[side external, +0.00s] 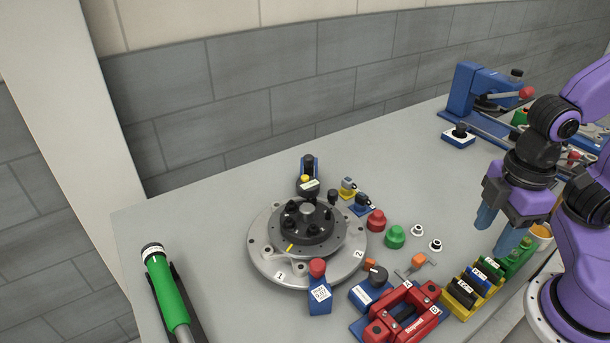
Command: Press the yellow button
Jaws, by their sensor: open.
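My gripper (497,228) hangs at the right of the side external view, its two blue fingers apart with nothing seen between them. It is above the table near the yellow rack and far to the right of the round fixture. A small yellow cap (305,179) shows on a dark device behind the round fixture. A small yellow block with a grey-blue top (348,188) stands to the right of that device. Both are too small to tell which is the yellow button. My gripper is apart from both.
A round metal chassis fixture (265,250) sits mid-table. Around it are a red knob (376,220), a green knob (394,237), a red-topped blue block (319,295) and a red vise (400,318). A yellow rack (460,301) stands below my gripper. The table's back left is clear.

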